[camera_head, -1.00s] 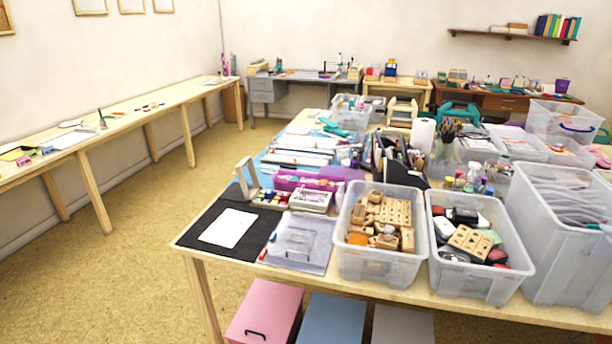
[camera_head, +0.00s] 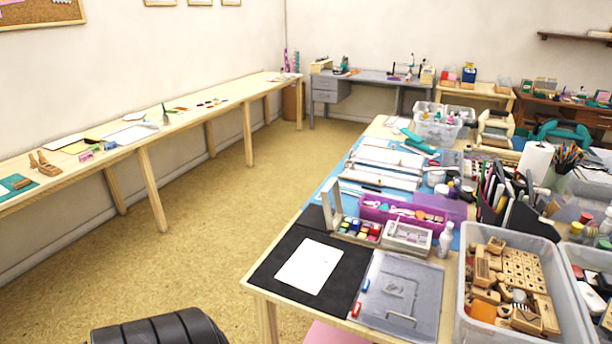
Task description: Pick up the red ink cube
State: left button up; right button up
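A small open case of coloured ink cubes (camera_head: 336,210) stands on the main table, with its white lid raised at the left. A red ink cube (camera_head: 375,231) appears at the right end of the row, beside blue, green and yellow ones. The cubes are small, and their exact edges are hard to tell. Neither of my grippers is in view.
A black mat with a white sheet (camera_head: 309,266) lies in front of the case. A clear folder (camera_head: 401,293), a white box (camera_head: 407,236) and a purple tray (camera_head: 455,211) are close by. A bin of wooden stamps (camera_head: 466,310) stands right. Floor (camera_head: 225,235) is open left.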

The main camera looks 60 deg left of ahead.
aim_at(375, 231)
jog(key=j, duration=1.25)
jog(key=i+j, duration=0.1)
jog(key=j, duration=1.2)
jog(key=i+j, duration=0.1)
jog(key=j, duration=1.15)
